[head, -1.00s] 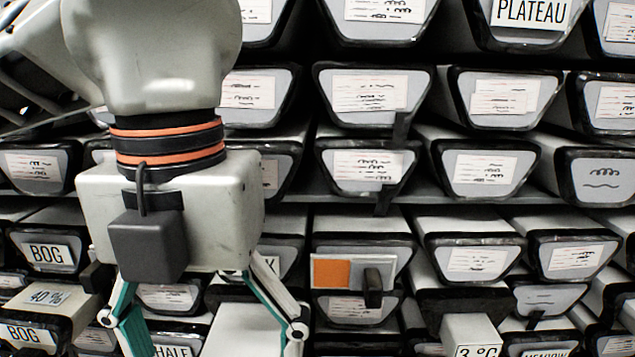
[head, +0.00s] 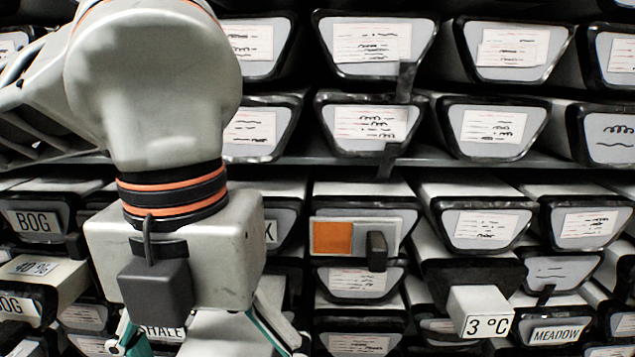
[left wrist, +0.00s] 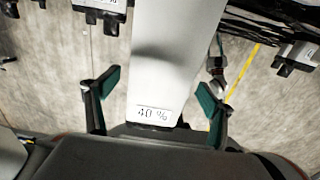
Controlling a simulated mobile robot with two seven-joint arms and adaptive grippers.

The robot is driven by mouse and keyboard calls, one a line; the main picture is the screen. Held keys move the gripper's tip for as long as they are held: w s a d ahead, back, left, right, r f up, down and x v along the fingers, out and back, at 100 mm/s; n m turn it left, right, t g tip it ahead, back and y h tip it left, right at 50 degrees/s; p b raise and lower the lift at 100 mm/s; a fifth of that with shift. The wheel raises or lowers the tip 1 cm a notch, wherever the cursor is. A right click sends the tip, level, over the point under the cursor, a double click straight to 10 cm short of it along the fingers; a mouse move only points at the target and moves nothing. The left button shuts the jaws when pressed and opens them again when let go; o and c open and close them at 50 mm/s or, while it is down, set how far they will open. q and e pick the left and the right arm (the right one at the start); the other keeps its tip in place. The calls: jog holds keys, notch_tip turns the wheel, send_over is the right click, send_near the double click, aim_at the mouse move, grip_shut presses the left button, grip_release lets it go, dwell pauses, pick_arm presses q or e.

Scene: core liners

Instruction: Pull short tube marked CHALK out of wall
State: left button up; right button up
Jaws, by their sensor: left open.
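No full CHALK label is readable. In the head view a tube end (head: 271,232) behind my left gripper shows only a label ending in K; the rest is hidden. My left gripper (head: 205,344) is open, pointing down at the lower left, its green-padded fingers apart and partly cut off by the frame. A pale tube (head: 222,338) shows between and below them. In the left wrist view the open fingers (left wrist: 160,82) lie on either side of a long pale tube (left wrist: 168,50) with a 40 % label; contact cannot be told.
Rows of black-rimmed tubes fill the wall. A plate with an orange square (head: 332,237) and dark knob stands right of my arm. A 3 °C block (head: 482,312) juts out at lower right. Tubes marked BOG (head: 35,222) and 40 % (head: 30,267) are at left.

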pick_arm(q)
jog(key=c, duration=2.2)
jog(key=shift+o, duration=0.2)
jog(key=shift+r, duration=0.1)
jog(key=shift+s, duration=0.1)
